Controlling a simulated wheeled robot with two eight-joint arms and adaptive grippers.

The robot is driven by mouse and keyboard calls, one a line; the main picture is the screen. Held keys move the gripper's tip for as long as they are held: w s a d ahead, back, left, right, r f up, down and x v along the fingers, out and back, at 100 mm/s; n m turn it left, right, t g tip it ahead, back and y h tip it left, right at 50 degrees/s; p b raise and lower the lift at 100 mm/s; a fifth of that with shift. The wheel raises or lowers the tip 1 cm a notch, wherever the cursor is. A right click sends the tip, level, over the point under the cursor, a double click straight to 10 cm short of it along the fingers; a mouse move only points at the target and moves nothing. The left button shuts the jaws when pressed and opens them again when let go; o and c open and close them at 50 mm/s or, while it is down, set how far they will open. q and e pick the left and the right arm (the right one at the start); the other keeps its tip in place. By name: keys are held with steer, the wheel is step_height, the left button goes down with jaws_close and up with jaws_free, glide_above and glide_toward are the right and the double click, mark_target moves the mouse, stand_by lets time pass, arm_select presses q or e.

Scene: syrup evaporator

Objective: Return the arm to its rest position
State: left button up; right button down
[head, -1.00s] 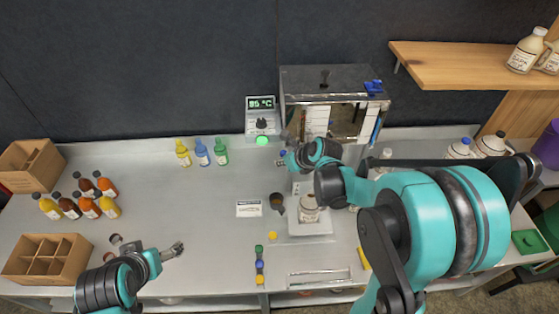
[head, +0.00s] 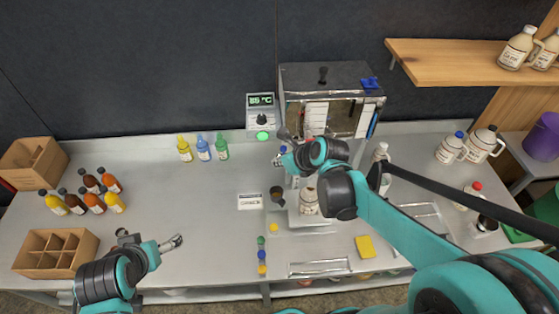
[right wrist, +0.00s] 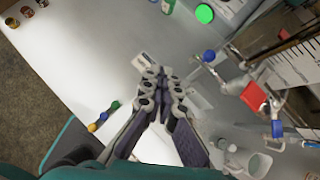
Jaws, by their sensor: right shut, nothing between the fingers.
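My right arm (head: 390,225) reaches in from the lower right across the bench. My right gripper (head: 281,160) is in front of the steel evaporator (head: 330,78), close to its left front side. In the right wrist view the right gripper (right wrist: 160,75) has its fingers together with nothing between them. It is above the bench, apart from the valves. My left gripper (head: 174,242) hovers over the left front of the bench; its fingers are too small to tell whether they are open. My left arm (head: 110,280) comes in from the lower left.
A jug (head: 308,201) stands on a pale plate below the right wrist. Several bottles and two wooden crates (head: 55,252) are at left. The left-middle bench is clear.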

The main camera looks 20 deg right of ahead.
stand_by(0.3)
steer(key=s+f+n+h+b, duration=0.1)
steer(key=s+f+n+b, duration=0.2)
steer(key=s+n, duration=0.4)
steer(key=s+f+n+h+b, duration=0.1)
steer(key=s+f+n+b, duration=0.2)
steer(key=n, duration=2.2)
steer(key=s+b, duration=0.2)
steer(key=s, duration=0.3)
steer(key=shift+s+a+f+g+h, duration=0.25)
steer(key=shift+s+f+g+h, duration=0.05)
steer(key=shift+h, duration=0.1)
